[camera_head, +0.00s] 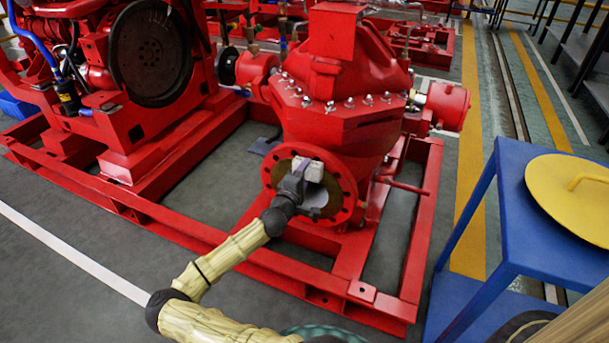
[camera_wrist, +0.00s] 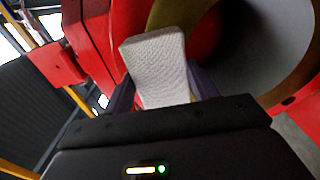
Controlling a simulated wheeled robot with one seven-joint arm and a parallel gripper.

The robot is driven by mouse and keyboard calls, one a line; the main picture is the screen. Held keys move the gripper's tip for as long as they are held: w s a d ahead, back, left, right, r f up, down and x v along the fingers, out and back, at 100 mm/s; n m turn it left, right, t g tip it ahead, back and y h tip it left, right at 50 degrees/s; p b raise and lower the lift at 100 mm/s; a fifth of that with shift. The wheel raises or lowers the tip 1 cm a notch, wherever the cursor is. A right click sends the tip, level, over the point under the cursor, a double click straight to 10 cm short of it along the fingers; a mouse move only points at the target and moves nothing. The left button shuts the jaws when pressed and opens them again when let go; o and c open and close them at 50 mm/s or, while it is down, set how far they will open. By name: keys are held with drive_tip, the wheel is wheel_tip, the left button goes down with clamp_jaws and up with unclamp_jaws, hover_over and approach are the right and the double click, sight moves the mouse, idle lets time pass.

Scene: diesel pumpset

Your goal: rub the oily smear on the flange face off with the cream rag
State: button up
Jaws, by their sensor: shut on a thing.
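The pump's red round flange (camera_head: 347,188) has bolt holes in its rim and faces me. An olive-brown ring lies inside the rim and also shows in the wrist view (camera_wrist: 305,70), around a grey opening (camera_wrist: 250,45). I cannot pick out a separate smear on it. My gripper (camera_head: 298,178) is shut on the cream rag (camera_head: 314,171), a pale folded block. In the wrist view the rag (camera_wrist: 155,60) stands up between the fingers, in front of the ring's left part. I cannot tell whether it touches the face. My gripper and the rag hide part of the flange.
The red pump casing (camera_head: 335,110) rises above the flange. A red base frame (camera_head: 350,288) runs around it near the floor. A blue table (camera_head: 545,215) with a yellow lid (camera_head: 567,190) stands at the right. Grey floor (camera_head: 95,225) is clear at the left.

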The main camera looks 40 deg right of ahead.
drive_tip(key=shift+w+a, duration=0.35)
drive_tip(key=shift+w, duration=0.4)
drive_tip(key=shift+w+a, duration=0.35)
drive_tip(key=shift+w, duration=0.4)
drive_tip(key=shift+w+a+b, duration=0.25)
drive_tip(key=shift+w+a, duration=0.05)
drive_tip(key=shift+w, duration=0.45)
drive_tip(key=shift+w+a+b, duration=0.2)
drive_tip(key=shift+w+a, duration=0.1)
drive_tip(key=shift+w, duration=0.45)
drive_tip(key=shift+a, duration=0.1)
drive_tip(key=v, duration=0.9)
drive_tip(key=shift+s+p, duration=0.1)
drive_tip(key=shift+p, duration=0.3)
drive_tip(key=shift+d, duration=0.25)
drive_tip(key=shift+x, duration=3.45)
